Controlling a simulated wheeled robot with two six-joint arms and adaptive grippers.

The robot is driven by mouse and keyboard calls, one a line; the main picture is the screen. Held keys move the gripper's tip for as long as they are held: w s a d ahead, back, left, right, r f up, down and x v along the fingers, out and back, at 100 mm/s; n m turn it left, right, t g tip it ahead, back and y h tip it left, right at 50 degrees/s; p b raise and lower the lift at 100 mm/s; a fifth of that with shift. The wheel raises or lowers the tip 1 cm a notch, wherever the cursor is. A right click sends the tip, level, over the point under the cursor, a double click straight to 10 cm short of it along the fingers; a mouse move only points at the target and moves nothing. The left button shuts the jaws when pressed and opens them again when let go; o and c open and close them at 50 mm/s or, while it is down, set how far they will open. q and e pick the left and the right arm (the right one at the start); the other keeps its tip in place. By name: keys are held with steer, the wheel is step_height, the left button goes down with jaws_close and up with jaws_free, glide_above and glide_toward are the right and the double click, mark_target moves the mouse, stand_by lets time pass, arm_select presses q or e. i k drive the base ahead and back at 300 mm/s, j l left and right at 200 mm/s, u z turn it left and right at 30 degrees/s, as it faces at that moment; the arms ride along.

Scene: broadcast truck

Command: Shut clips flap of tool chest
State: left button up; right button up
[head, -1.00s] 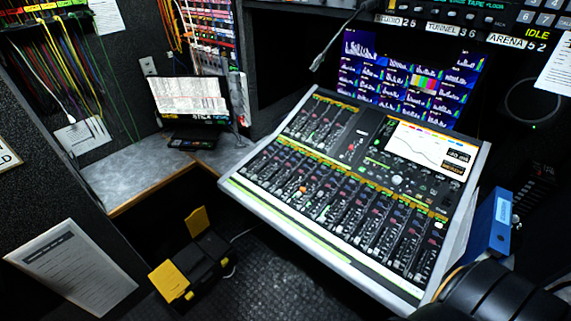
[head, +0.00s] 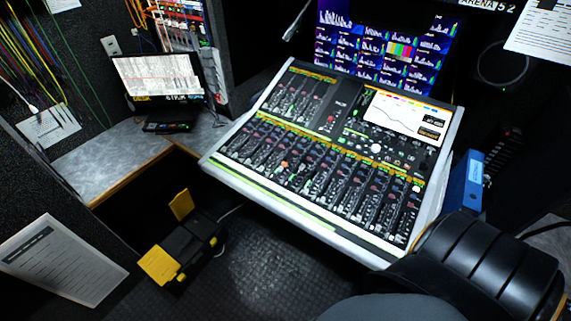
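The tool chest (head: 190,248) is a small black box with yellow parts on the dark floor, at the lower left of the head view. One yellow flap (head: 181,205) stands raised at its far left side. Another yellow flap (head: 158,264) lies at its near left end. I cannot tell which of them is the clips flap. Neither of my grippers is in view. Only a dark part of my own body shows at the lower right, well away from the chest.
A large mixing console (head: 320,165) fills the middle, its front edge right of the chest. A grey corner desk (head: 105,160) carries a laptop (head: 160,80). A blue binder (head: 466,182) stands at the right. The ribbed floor (head: 270,265) beside the chest is clear.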

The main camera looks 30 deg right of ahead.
mark_target(183, 203)
steer(key=i+j+z, duration=0.25)
steer(key=i+z, duration=0.2)
steer(key=i, duration=0.15)
steer(key=i+j+z, duration=0.45)
steer(key=i, duration=0.6)
